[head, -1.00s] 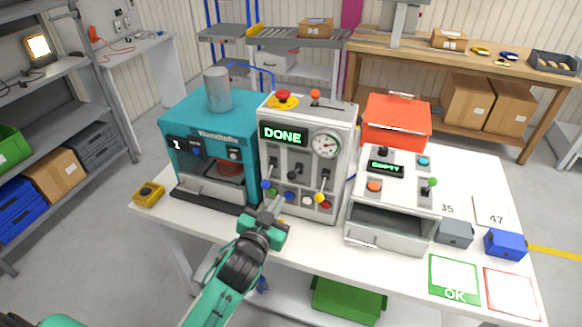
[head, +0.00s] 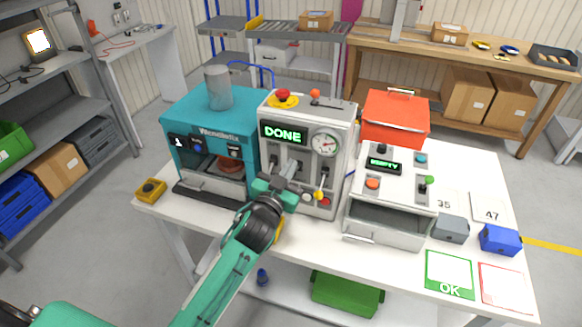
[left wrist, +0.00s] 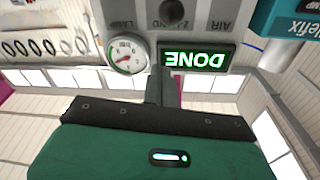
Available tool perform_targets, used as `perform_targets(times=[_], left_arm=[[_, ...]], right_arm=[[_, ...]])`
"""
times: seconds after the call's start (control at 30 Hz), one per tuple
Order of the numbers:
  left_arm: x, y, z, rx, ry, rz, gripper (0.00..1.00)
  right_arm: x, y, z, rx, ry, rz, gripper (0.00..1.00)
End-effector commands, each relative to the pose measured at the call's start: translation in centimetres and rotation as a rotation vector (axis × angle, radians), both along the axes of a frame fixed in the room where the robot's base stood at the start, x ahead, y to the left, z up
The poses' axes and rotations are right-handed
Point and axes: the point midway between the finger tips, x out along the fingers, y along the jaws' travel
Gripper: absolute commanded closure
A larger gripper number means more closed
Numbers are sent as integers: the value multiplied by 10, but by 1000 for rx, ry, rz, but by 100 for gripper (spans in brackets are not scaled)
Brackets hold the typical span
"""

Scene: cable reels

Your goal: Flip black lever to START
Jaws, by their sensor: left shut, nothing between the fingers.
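The grey control machine (head: 335,112) stands mid-table, with a green DONE display (head: 283,134) and several levers in slots. In the left wrist view, the panel appears upside down. A dark knob, likely the black lever (left wrist: 171,12), shows at the top edge, just beyond my shut fingers (left wrist: 163,84). I cannot tell whether they touch it. A yellow-knobbed lever (head: 319,196) hangs low to the right. No START label is readable. My right gripper is not in view.
Blue (head: 500,240) and grey (head: 450,228) blocks lie at the right.

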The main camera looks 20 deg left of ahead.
Motion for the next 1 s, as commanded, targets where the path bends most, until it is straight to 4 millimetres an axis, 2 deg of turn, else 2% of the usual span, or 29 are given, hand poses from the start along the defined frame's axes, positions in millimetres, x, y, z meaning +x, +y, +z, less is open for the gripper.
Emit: perform_targets(times=[0.03, 0.2, 0.3, 0.5, 1.0], left_arm=[[11, -1, 5, 1, 1, 0, 100], [40, -4, 7, 0, 1, 0, 100], [32, 0, -15, 0, 7, 0, 100], [28, 3, -32, -2, 2, -1, 100], [27, 4, -37, 0, -3, -1, 100]], right_arm=[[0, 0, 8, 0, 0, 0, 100], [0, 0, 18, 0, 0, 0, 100], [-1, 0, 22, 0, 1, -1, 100], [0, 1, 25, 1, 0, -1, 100], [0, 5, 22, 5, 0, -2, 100]])
